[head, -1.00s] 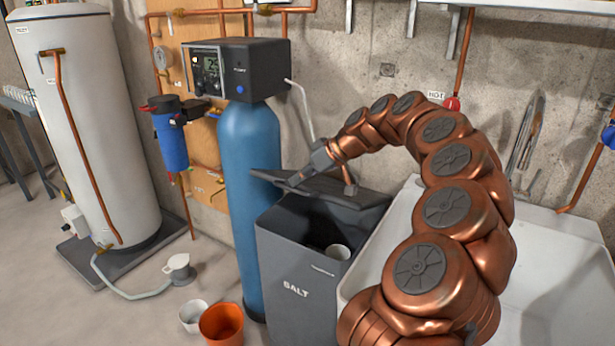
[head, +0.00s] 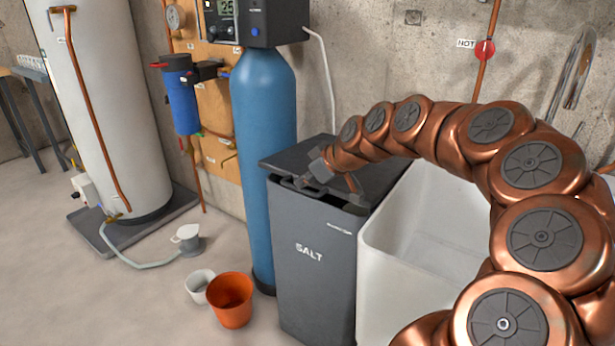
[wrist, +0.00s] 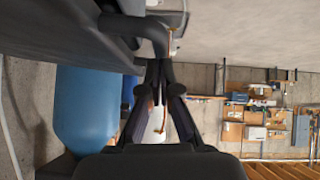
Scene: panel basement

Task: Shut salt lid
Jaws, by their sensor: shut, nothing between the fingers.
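The dark grey salt bin (head: 312,250), marked SALT, stands upright in front of the blue tank. Its lid (head: 300,153) is down and nearly level over the bin, hiding the inside. Whether the front edge sits fully flush is hard to tell, because my gripper covers part of it. My gripper (head: 302,182) is shut and empty at the lid's front edge, close to or touching it. In the wrist view the two fingers of my gripper (wrist: 158,75) come together, with a dark grey surface close by at upper left.
A white sink tub (head: 420,255) stands right beside the bin. The blue tank (head: 262,120) is behind it at left. An orange bucket (head: 230,303) and a white pot (head: 199,286) stand on the floor at left. The floor further left is mostly clear.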

